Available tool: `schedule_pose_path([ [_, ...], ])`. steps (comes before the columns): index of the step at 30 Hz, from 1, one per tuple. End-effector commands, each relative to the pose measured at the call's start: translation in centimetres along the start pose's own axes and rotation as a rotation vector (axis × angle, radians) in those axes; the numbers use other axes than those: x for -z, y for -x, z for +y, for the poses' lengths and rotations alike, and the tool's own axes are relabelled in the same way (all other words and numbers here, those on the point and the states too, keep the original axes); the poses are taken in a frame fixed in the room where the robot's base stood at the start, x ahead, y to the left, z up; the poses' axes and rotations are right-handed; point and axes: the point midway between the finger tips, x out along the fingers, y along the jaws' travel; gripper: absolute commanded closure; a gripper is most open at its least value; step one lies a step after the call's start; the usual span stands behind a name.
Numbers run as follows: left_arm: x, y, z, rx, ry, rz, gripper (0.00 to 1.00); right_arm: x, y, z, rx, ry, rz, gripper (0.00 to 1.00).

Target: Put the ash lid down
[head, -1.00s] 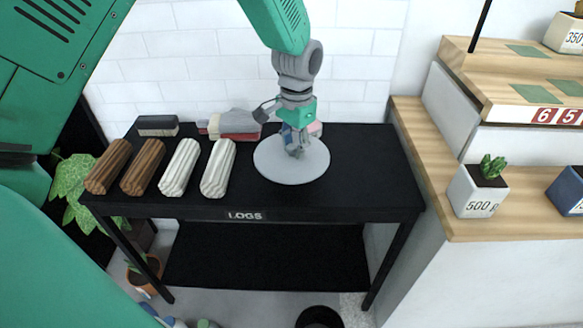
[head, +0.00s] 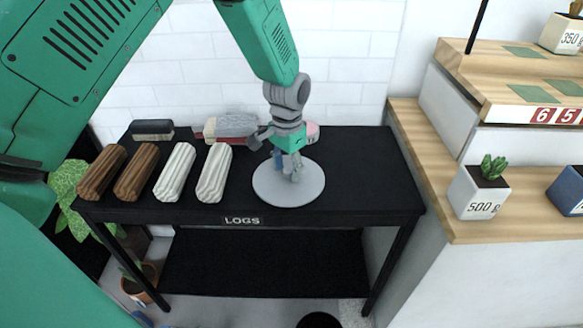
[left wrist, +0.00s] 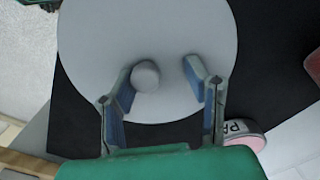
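The ash lid (head: 270,192) is a round pale grey disc. It appears to lie flat on the black table (head: 365,190), near the front edge and right of the logs. In the left wrist view the lid (left wrist: 100,35) has a small round knob (left wrist: 146,77). My left gripper (head: 291,170) is low over the lid, pointing down. In the left wrist view its fingers (left wrist: 160,78) are apart on either side of the knob. The left finger is close to the knob; a clear gap shows on the right. My right gripper is not in view.
Two brown logs (head: 137,172) and two white logs (head: 175,172) lie left of the lid. A dark brush (head: 153,130) and a grey brush (head: 232,126) lie behind. A pink-topped item (head: 312,132) stands behind my gripper. A wooden counter (head: 425,165) borders the right.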

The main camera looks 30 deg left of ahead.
Motion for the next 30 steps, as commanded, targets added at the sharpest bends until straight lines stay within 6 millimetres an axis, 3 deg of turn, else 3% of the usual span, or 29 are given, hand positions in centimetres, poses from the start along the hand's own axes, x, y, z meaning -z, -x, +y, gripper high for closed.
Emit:
schedule_pose_path([
  [16, 0.0, 0.7, 0.4, 0.006, 0.000, -0.005, 0.58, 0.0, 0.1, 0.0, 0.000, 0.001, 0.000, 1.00],
  [30, 0.1, 10.2, 0.3, 0.005, 0.001, 0.000, 0.58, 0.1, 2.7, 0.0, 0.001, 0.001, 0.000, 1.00],
])
